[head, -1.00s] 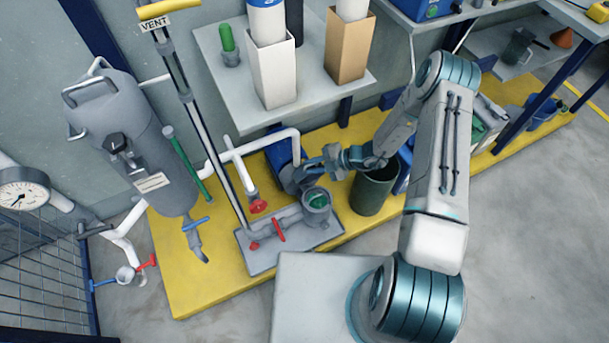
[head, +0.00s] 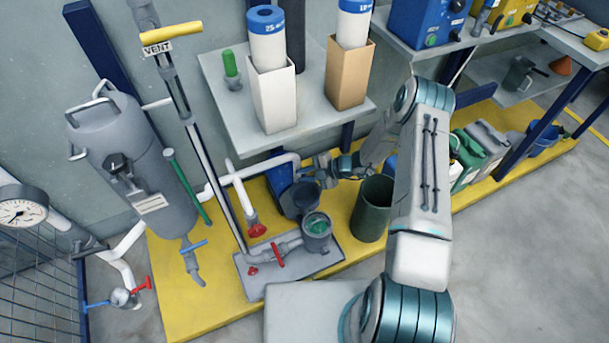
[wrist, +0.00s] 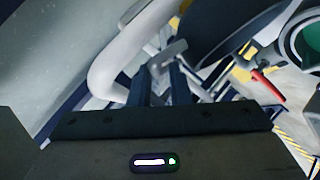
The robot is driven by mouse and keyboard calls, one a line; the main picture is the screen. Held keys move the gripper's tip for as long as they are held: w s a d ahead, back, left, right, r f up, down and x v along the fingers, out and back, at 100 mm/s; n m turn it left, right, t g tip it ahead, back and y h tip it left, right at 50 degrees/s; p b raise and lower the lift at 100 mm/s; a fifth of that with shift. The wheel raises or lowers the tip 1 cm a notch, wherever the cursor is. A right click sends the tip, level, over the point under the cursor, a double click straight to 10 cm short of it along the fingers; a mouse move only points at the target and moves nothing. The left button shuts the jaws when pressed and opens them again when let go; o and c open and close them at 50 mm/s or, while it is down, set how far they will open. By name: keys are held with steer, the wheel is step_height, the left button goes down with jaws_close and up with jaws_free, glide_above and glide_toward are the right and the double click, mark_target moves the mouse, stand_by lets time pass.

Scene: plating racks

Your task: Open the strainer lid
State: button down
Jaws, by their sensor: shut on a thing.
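The strainer (head: 316,236) is a grey upright pot on a grey tray, with its mouth uncovered and green showing inside. Its dark grey round lid (head: 303,199) stands tilted up and back behind the mouth. In the wrist view the lid (wrist: 222,28) is a large dark disc at the top, and part of the strainer's green mouth (wrist: 308,42) shows at the right edge. My gripper (head: 316,172) is at the back of the raised lid. In the wrist view its fingers (wrist: 160,75) are shut on a small grey handle piece of the lid, whose link to the disc is partly hidden.
A dark green bin (head: 371,215) stands right of the strainer. A white pipe (head: 262,168) runs close behind my gripper, and a shelf (head: 300,130) with boxed filter cartridges overhangs it. A red-handled valve (head: 277,255) is left of the strainer.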

steer(key=shift+s+a+f, duration=0.2)
steer(key=shift+s+a, duration=0.25)
steer(key=c, duration=1.8)
jaws_free()
steer(key=shift+o, duration=1.4)
steer(key=shift+a, duration=0.2)
steer(key=shift+w+d+r, duration=0.1)
steer(key=shift+w+d, duration=0.15)
steer(key=shift+d, duration=0.3)
steer(key=p+v, duration=0.2)
steer(key=v, duration=1.1)
steer(key=shift+s+d, duration=0.2)
steer(key=shift+d, duration=0.1)
